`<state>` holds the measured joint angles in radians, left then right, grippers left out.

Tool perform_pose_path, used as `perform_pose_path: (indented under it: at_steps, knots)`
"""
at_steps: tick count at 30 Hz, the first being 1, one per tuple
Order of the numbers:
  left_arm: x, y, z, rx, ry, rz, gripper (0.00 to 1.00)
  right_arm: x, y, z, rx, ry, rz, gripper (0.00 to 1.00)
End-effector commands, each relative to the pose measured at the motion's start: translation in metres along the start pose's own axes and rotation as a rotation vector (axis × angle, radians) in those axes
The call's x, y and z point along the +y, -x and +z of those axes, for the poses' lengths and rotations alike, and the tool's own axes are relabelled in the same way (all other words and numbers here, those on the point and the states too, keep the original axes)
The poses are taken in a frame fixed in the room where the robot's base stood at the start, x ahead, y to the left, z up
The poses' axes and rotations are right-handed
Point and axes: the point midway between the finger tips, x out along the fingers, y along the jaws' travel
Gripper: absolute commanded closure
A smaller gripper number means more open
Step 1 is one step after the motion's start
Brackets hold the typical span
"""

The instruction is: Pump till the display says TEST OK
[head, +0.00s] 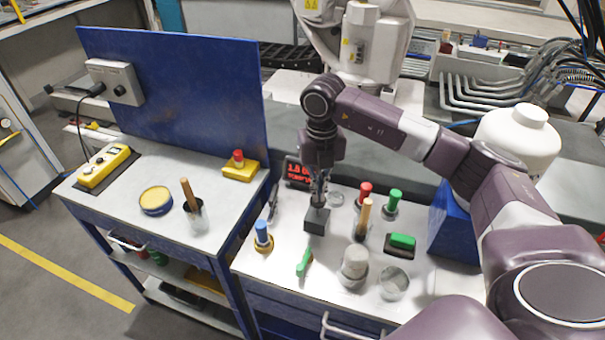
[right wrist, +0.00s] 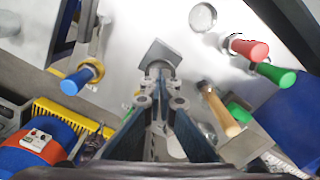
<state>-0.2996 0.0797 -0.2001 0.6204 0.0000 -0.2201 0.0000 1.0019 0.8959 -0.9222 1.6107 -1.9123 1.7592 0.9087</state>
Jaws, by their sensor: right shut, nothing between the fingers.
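The display (head: 298,172) stands at the back of the right-hand bench in the head view. It is lit with red text: the upper line starts "1.0", and the rest is too small or hidden beside my gripper. My right gripper (head: 319,200) points down just in front of it, fingers shut and empty. A dark grey block (head: 316,221) is directly below the fingertips. In the right wrist view the block (right wrist: 160,54) lies just beyond the shut fingers (right wrist: 158,73); I cannot tell whether they touch. My left gripper is not in view.
Blue (head: 263,236), red (head: 365,192) and green (head: 395,202) handles stand around the block. A wooden handle (head: 364,218), a grey domed piece (head: 355,265) and a glass (head: 393,284) are on the right. A blue panel (head: 185,95) rises behind the left bench.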

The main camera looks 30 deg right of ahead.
Motion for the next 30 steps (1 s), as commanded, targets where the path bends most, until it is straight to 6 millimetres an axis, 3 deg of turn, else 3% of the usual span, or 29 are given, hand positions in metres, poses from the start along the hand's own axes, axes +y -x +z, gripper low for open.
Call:
perform_pose_path:
  at_steps: [20, 30]
  knots:
    - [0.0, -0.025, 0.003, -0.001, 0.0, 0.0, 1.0, -0.001, -0.035, 0.0, 0.002, 0.0, -0.002, 1.0]
    - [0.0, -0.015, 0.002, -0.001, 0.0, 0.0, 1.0, 0.0, -0.021, 0.0, 0.001, 0.0, -0.001, 1.0]
